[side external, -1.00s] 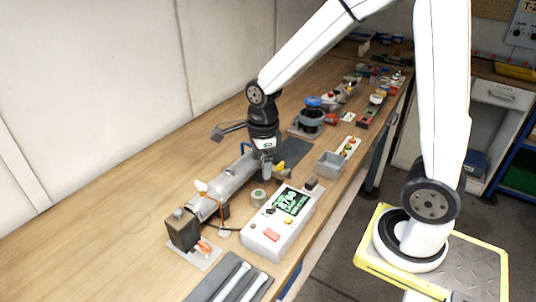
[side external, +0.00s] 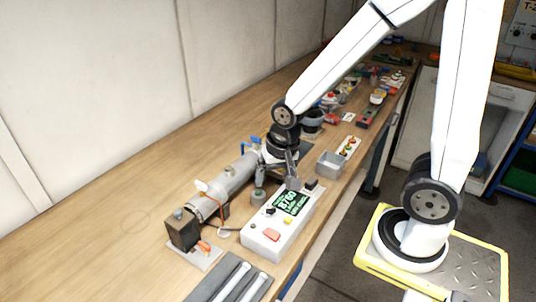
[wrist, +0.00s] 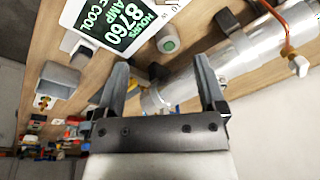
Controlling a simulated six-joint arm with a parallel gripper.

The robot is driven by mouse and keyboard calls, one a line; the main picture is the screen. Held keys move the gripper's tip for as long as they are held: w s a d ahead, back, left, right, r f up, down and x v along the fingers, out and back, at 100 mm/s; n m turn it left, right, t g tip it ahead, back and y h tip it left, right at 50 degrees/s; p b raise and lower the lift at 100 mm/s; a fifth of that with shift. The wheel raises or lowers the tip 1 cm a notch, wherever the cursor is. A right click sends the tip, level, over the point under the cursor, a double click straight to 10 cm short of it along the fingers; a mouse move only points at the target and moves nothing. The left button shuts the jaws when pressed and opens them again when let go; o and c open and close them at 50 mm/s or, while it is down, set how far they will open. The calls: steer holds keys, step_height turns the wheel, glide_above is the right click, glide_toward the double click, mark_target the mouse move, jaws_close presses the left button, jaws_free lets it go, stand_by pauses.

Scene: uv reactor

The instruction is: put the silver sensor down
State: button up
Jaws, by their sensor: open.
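My gripper (side external: 277,185) is open and tilted above the bench, between the silver reactor tube (side external: 228,184) and the white control box (side external: 268,238). In the wrist view my gripper (wrist: 162,65) has nothing between its fingers. A small round grey piece with a green top (wrist: 168,44) lies just beyond the fingertips on the wood; it also shows in the side view (side external: 258,196), close to the left finger. It may be the silver sensor, but I cannot tell for sure. The tube (wrist: 225,65) runs behind the right finger.
A grey open bin (side external: 330,164) stands right of my gripper, with a button strip (side external: 349,147) beside it. A grey tray with white tubes (side external: 228,279) is at the front. Small items crowd the bench's far end. The bench left of the tube is clear.

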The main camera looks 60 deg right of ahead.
steer(key=n, duration=0.2)
steer(key=s+n, duration=0.1)
steer(key=n, duration=0.2)
steer(key=s+n, duration=0.1)
steer(key=n, duration=0.1)
steer(key=shift+a+f+t, duration=0.2)
steer(key=shift+f+t, duration=0.1)
steer(key=shift+f, duration=0.05)
